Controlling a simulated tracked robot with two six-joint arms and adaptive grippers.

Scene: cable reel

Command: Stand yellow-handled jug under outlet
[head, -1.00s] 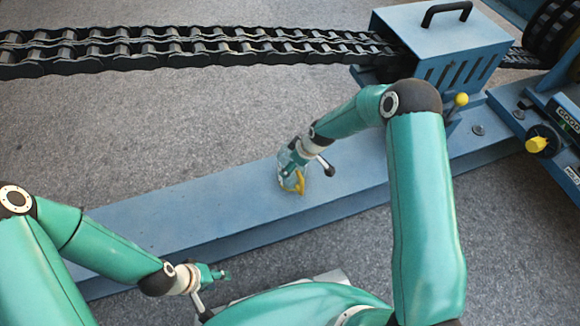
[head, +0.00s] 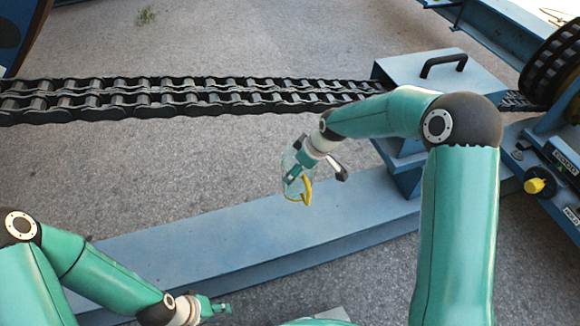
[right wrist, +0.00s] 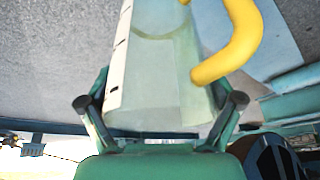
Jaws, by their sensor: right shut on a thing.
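The clear jug (head: 289,163) has a yellow handle (head: 304,192) and is held by my right gripper (head: 297,176). I cannot make out an outlet.
A long blue beam (head: 240,240) crosses the lower middle. A heavy black chain (head: 180,98) runs behind the jug to a blue box with a black handle (head: 440,72). A yellow knob (head: 535,185) sits on machinery at the right. The beam's top looks clear.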

